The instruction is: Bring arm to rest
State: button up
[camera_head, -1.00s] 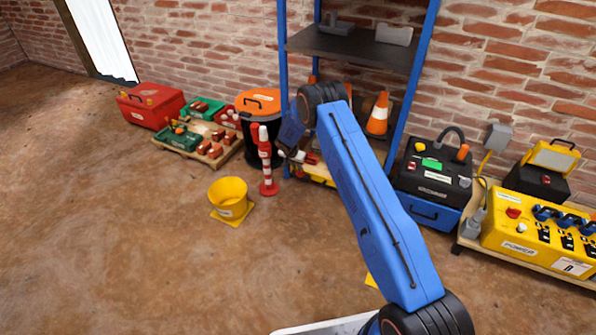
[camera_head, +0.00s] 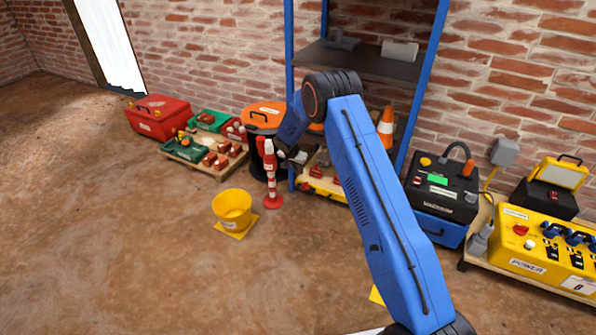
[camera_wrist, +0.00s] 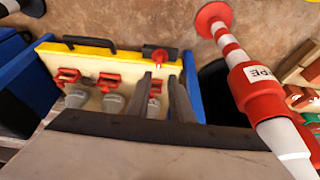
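My blue arm reaches from the bottom right of the head view, bends at a dark elbow and drops behind to my gripper (camera_head: 291,153), which is small there, in front of the blue rack. In the wrist view, the two dark fingers of my gripper (camera_wrist: 160,77) stand apart with a gap between them. They hold nothing. Behind them is a yellow-edged case (camera_wrist: 88,50) with red fittings and grey parts. A red-and-white post (camera_wrist: 240,70) leans across the right side of the wrist view, close beside my gripper; it stands upright in the head view (camera_head: 270,178).
The blue rack (camera_head: 432,45) has a dark shelf above and an orange cone (camera_head: 385,128) behind my arm. A yellow bucket (camera_head: 232,209) stands on the floor. A black case (camera_head: 440,188) and yellow power box (camera_head: 540,245) stand right. The left floor is clear.

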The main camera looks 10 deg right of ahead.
jog(key=s+d+r, duration=0.2)
jog(key=s+r, duration=0.1)
jog(key=r, duration=0.4)
jog(key=s+d+r+n, duration=0.1)
jog(key=s+d+r, duration=0.15)
jog(key=r, duration=0.55)
jog(key=s+d+r, duration=0.1)
jog(key=s+r, duration=0.2)
jog(key=r, duration=0.4)
jog(key=s+d+r+n, duration=0.1)
jog(key=s+d+r, duration=0.1)
jog(key=s+r, duration=0.65)
jog(key=s+d+r+n, duration=0.1)
jog(key=s+d+r, duration=0.2)
jog(key=s+r, duration=0.55)
jog(key=s+d+r+n+y, duration=0.1)
jog(key=s+r, duration=0.3)
jog(key=s, duration=0.6)
jog(key=s+d+r+n+y, duration=0.1)
jog(key=s+r, duration=0.3)
jog(key=s, duration=0.6)
jog(key=s+f+n+t, duration=0.1)
jog(key=s+f+n, duration=0.1)
jog(key=s, duration=1.9)
jog(key=shift+s+f+y, duration=0.4)
jog(key=shift+f, duration=0.15)
jog(key=shift+o, duration=0.3)
jog(key=shift+a, duration=0.1)
